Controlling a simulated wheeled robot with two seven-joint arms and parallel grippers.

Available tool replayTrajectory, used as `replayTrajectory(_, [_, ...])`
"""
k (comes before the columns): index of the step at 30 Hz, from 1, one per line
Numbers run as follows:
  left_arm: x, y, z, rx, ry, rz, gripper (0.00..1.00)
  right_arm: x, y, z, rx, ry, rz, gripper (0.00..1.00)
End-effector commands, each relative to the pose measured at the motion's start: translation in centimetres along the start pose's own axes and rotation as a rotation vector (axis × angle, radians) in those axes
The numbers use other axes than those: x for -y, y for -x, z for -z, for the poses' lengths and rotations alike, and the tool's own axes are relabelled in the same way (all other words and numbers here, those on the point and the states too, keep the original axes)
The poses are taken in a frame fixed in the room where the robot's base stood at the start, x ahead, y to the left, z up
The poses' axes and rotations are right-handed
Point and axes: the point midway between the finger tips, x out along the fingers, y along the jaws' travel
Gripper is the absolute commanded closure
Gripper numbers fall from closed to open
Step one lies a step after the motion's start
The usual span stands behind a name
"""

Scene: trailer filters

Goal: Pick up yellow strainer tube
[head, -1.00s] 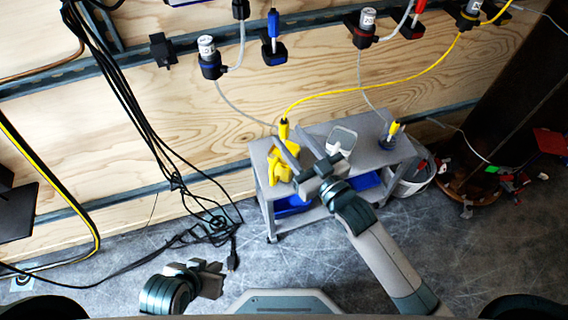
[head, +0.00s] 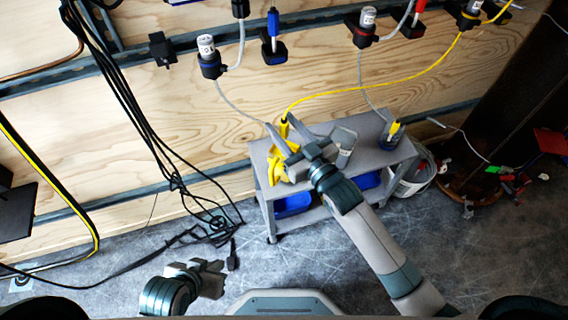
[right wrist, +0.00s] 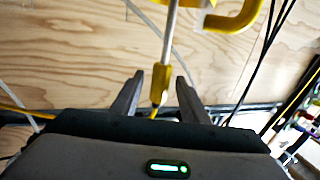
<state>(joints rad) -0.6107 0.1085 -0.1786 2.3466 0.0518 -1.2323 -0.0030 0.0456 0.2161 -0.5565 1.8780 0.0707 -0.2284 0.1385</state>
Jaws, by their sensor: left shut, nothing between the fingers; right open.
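The yellow strainer tube (head: 284,131) stands in a yellow holder (head: 277,168) at the left end of the grey cart, with a yellow hose at its top. In the right wrist view, the tube's yellow end (right wrist: 160,84) and thin metal rod show between the two fingers, with a gap on each side. My right gripper (head: 281,122) is open, its fingers reaching to either side of the tube's top; part of the tube and holder is hidden by it. My left gripper (head: 218,278) is shut and empty, low over the floor, far from the cart.
The wooden wall (head: 220,130) is close behind the cart. Black cables (head: 150,150) hang at the left. A white bucket (head: 413,180) stands at right.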

Motion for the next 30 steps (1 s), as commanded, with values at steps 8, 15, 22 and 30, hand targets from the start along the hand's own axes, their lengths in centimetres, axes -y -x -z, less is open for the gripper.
replayTrajectory(8, [0.0,0.0,0.0,0.001,-0.001,0.0,1.0,0.0,0.0,0.0,0.0,0.0,0.0,0.59])
replayTrajectory(15, [0.0,0.0,-0.1,0.002,-0.001,0.0,1.0,0.0,0.0,0.0,0.0,0.0,0.0,1.0])
replayTrajectory(22, [0.0,-0.1,-0.1,0.004,-0.001,0.001,1.0,0.0,0.0,0.1,-0.001,0.0,0.0,1.0])
replayTrajectory(30, [0.1,0.1,-0.3,0.014,-0.001,0.004,1.0,0.0,0.0,1.3,-0.003,0.0,0.0,1.0])
